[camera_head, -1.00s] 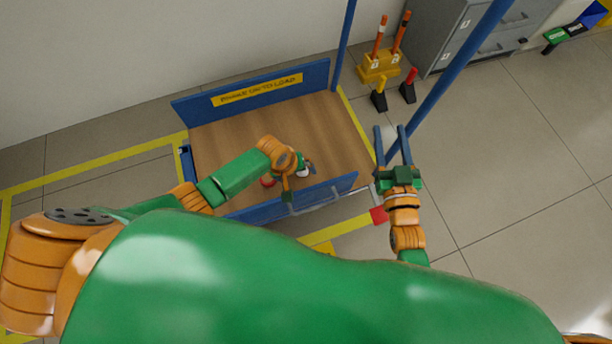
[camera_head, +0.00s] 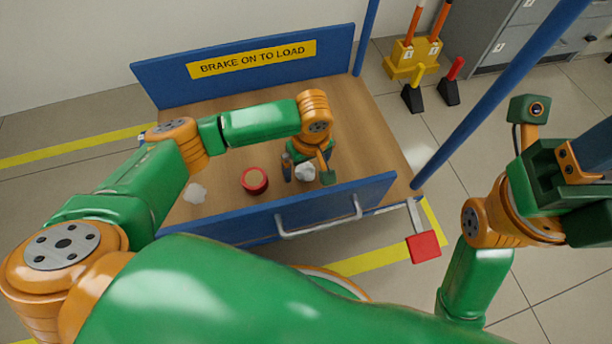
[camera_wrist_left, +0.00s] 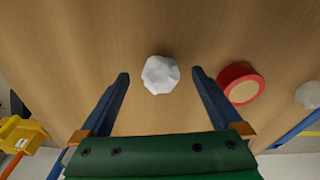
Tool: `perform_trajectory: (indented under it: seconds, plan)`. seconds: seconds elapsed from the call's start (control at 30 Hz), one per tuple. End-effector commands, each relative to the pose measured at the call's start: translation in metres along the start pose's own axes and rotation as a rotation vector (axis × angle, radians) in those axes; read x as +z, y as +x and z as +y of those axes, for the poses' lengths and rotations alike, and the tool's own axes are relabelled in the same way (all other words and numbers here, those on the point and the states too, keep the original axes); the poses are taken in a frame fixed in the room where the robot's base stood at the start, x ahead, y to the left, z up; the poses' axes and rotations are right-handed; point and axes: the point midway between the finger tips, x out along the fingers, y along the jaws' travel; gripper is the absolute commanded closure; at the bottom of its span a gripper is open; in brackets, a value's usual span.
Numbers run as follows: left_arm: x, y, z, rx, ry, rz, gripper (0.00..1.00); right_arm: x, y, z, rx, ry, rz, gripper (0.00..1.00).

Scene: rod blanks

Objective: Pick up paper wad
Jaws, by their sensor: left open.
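A white crumpled paper wad (camera_head: 306,174) sits on the wooden deck of the cart, near its front panel. My left gripper (camera_head: 307,168) points down over it, jaws open, one finger to each side. In the left wrist view the paper wad (camera_wrist_left: 160,75) shows midway between the tips of my open left gripper (camera_wrist_left: 160,76), with gaps on both sides; I cannot tell the height left. A second white wad (camera_head: 196,193) lies at the left of the deck. My right gripper (camera_head: 592,160) is partly cut off at the right edge, away from the cart.
A red round piece with a tan top (camera_head: 255,181) stands between the two wads. A blue front panel (camera_head: 345,200) and a lettered back panel (camera_head: 250,65) bound the deck (camera_head: 365,125). A blue post (camera_head: 490,105) rises at the right.

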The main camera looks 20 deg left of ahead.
Motion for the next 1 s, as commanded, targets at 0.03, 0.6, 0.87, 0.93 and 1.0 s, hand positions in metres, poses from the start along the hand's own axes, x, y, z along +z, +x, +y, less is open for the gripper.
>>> perform_trajectory:
  seconds: [0.03,0.6,0.87,0.93,1.0]
  plan:
    - [0.000,0.005,0.000,0.000,0.000,0.000,0.00,-0.002,-0.001,-0.001,-0.004,-0.001,0.011,0.50]
    - [0.000,0.004,0.000,0.000,0.001,0.000,0.81,-0.002,0.003,-0.001,-0.006,-0.002,0.014,0.50]
    - [0.000,0.003,0.000,0.000,0.001,0.000,0.85,-0.002,0.004,-0.001,-0.006,-0.002,0.014,0.50]
    - [-0.001,-0.002,0.000,0.001,0.001,0.000,0.85,-0.002,0.007,0.000,-0.005,-0.002,0.016,0.50]
    - [-0.002,-0.011,0.000,0.001,0.000,0.000,0.85,0.004,0.003,0.002,0.006,0.002,-0.024,0.50]
